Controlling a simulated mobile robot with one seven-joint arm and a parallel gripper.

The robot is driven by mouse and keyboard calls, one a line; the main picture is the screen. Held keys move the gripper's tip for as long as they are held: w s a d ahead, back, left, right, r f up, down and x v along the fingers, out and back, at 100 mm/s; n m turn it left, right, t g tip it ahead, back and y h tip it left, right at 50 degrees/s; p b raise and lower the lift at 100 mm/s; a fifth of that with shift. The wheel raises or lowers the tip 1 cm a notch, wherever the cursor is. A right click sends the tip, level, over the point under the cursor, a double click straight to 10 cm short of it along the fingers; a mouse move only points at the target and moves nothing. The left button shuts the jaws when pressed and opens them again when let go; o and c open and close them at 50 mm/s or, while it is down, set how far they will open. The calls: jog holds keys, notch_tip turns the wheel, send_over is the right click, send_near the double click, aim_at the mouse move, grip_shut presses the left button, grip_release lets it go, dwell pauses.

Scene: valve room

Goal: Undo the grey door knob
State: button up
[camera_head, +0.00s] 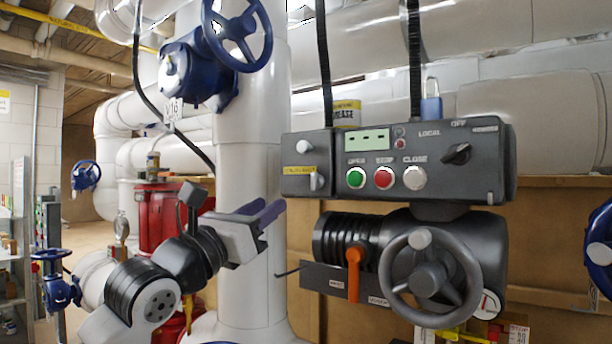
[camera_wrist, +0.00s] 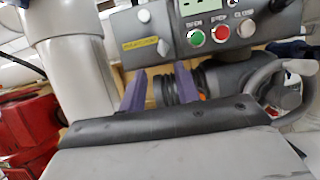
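A dark grey control box (camera_head: 290,165) carries two small knobs on its left panel. The upper one is a light round knob (camera_head: 305,146); the lower one is a grey turn knob (camera_head: 317,181), by a yellow label. I cannot tell for sure which is the door knob. In the wrist view the round knob (camera_wrist: 144,15) and the turn knob (camera_wrist: 163,46) are both ahead of the fingers. My gripper (camera_head: 266,209) is left of and below the box, with its purple fingers apart and empty. It also shows in the wrist view (camera_wrist: 159,75). It touches neither knob.
Below the box are a grey handwheel (camera_head: 429,278) and an orange lever (camera_head: 354,272). A thick pale pipe (camera_head: 250,130) stands behind my gripper, with a blue handwheel (camera_head: 238,32) above. A red tank (camera_head: 160,220) is at left.

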aim_at(312, 175)
jog(key=p+x, duration=0.5)
jog(key=x, duration=0.7)
jog(key=shift+s+d+r, duration=0.1)
jog(key=shift+r, duration=0.1)
jog(key=shift+w+d+p, duration=0.25)
jog(key=shift+w+p, duration=0.15)
grip_shut()
